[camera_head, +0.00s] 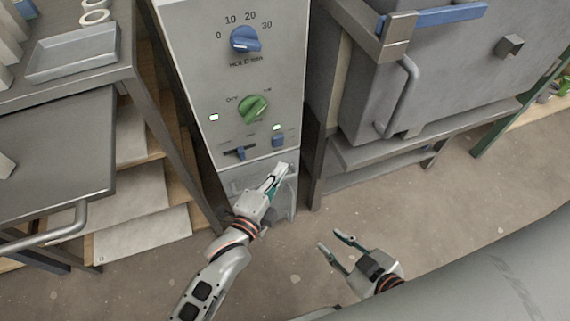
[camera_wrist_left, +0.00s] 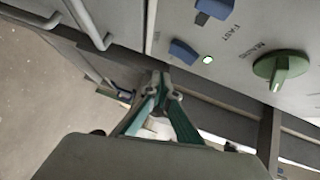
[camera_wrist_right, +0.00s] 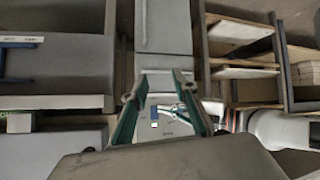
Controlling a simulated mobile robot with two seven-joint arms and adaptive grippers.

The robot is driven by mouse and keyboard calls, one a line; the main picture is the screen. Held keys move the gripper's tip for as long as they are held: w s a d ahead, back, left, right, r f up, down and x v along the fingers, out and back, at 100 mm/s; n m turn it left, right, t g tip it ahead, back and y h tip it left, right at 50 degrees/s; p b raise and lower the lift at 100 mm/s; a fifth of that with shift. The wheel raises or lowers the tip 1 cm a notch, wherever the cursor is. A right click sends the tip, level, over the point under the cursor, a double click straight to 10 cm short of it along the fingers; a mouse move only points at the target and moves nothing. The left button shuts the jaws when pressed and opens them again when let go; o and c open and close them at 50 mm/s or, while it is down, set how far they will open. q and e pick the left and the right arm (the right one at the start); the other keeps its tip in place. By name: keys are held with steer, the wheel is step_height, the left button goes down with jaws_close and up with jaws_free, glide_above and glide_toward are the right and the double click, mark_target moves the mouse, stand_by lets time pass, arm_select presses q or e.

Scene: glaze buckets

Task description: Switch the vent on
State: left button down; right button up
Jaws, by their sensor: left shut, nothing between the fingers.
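The grey control panel (camera_head: 180,50) carries a blue round knob (camera_head: 245,39), a green knob (camera_head: 253,108), a blue slider (camera_head: 240,152) and a blue switch (camera_head: 278,140) with a lit lamp above it. The label that would name the vent is too small to read. In the left wrist view the blue switch (camera_wrist_left: 183,52) and the green knob (camera_wrist_left: 283,67) show up close. My left gripper (camera_head: 280,170) is shut and empty, just below the blue switch and apart from it. My right gripper (camera_head: 331,240) is open and empty over the floor, lower right of the panel.
A steel cabinet with a bar handle (camera_head: 404,95) stands right of the panel. A bench with a grey tray (camera_head: 72,52) and wooden shelves stands left. Another lit lamp (camera_head: 214,117) is on the panel's left. Bare floor (camera_head: 440,200) lies in front.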

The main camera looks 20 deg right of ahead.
arm_select(q)
steer(key=f+p+v, duration=0.1)
steer(key=v, duration=0.7)
steer(key=shift+a+f, duration=0.35)
steer(key=shift+f, duration=0.1)
arm_select(e)
steer(key=shift+w+d, duration=0.1)
steer(key=shift+w, duration=0.2)
steer(key=shift+r, duration=0.2)
